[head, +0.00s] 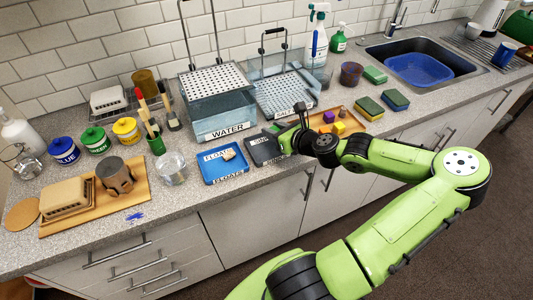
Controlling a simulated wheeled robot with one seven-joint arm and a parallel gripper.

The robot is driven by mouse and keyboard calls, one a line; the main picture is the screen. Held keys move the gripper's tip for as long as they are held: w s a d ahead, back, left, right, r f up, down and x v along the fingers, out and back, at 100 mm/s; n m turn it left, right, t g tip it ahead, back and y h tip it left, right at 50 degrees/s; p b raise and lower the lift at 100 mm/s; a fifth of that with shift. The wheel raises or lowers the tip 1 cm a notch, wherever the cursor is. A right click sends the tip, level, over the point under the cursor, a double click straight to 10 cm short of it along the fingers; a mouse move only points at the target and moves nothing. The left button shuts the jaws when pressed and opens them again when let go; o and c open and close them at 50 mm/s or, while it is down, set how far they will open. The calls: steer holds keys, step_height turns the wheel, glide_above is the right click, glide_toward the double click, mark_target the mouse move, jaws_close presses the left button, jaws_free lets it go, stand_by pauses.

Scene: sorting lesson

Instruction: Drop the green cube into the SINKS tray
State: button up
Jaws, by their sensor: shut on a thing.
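The SINKS tray (262,158) is dark grey and lies on the counter to the right of the blue FLOATS tray (212,178). Its label is partly covered by my arm. My gripper (284,136) is over the right part of the SINKS tray, small and largely hidden by my own wrist. It is shut on the green cube (276,128), of which only a small green patch shows by the fingers. The exact height above the tray is hard to tell.
The WATER tank (222,110) stands behind the trays, with a second tank (285,95) to its right. An orange tray (347,118) holds a purple cube and yellow blocks beside my wrist. A brown piece (229,154) lies in the FLOATS tray.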

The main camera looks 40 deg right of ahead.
step_height(320, 180, down, 3)
steer(key=shift+b, duration=1.05)
steer(key=shift+r, duration=0.1)
steer(key=shift+r, duration=0.1)
steer(key=o, duration=1.1)
steer(key=p+v, duration=0.5)
steer(key=v, duration=1)
steer(key=shift+s+r, duration=0.2)
steer(key=shift+s, duration=0.15)
